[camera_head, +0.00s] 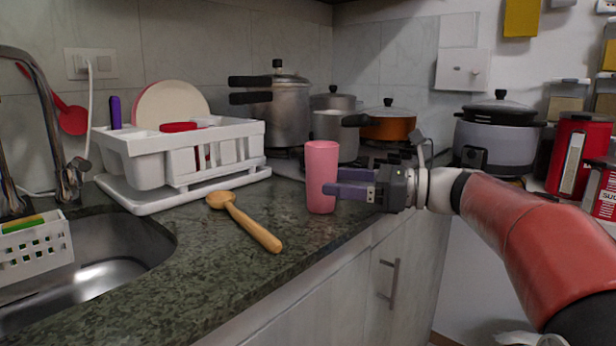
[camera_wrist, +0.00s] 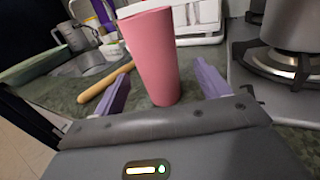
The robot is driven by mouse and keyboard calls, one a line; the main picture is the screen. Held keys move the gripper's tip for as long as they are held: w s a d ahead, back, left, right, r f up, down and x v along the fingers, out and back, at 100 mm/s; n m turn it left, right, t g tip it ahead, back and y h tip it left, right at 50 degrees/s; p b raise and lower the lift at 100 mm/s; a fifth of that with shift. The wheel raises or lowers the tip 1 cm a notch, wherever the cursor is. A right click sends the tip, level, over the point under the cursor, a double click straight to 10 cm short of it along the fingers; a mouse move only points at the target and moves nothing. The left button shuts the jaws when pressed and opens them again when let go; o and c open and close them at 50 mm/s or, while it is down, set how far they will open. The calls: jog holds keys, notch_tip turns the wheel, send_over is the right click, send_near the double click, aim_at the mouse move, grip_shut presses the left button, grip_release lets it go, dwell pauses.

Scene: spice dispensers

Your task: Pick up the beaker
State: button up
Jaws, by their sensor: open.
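The beaker is a tall pink cup (camera_head: 321,172) standing upright on the dark granite counter, near its front edge. It also shows in the wrist view (camera_wrist: 153,55), in front of and between the two purple fingers. My gripper (camera_head: 345,184) comes from the right at the beaker's mid height, with its fingers pointing left. In the wrist view my gripper (camera_wrist: 162,88) is open, with one finger on each side of the beaker's lower part. A gap shows on both sides there. Whether a finger touches the beaker in the head view I cannot tell.
A wooden spoon (camera_head: 246,222) lies left of the beaker. A white dish rack (camera_head: 180,160) stands behind it, and the sink (camera_head: 95,270) is at left. Pots, including a steel pressure cooker (camera_head: 285,110) and an orange pan (camera_head: 388,124), stand on the stove behind. The counter's front edge is close.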

aim_at(311, 178)
jog(key=x, duration=0.6)
jog(key=shift+s+a, duration=0.1)
jog(key=shift+s, duration=0.05)
jog(key=shift+c, duration=0.4)
jog(key=c, duration=0.9)
jog(key=shift+c, duration=0.5)
jog(key=shift+r, duration=0.1)
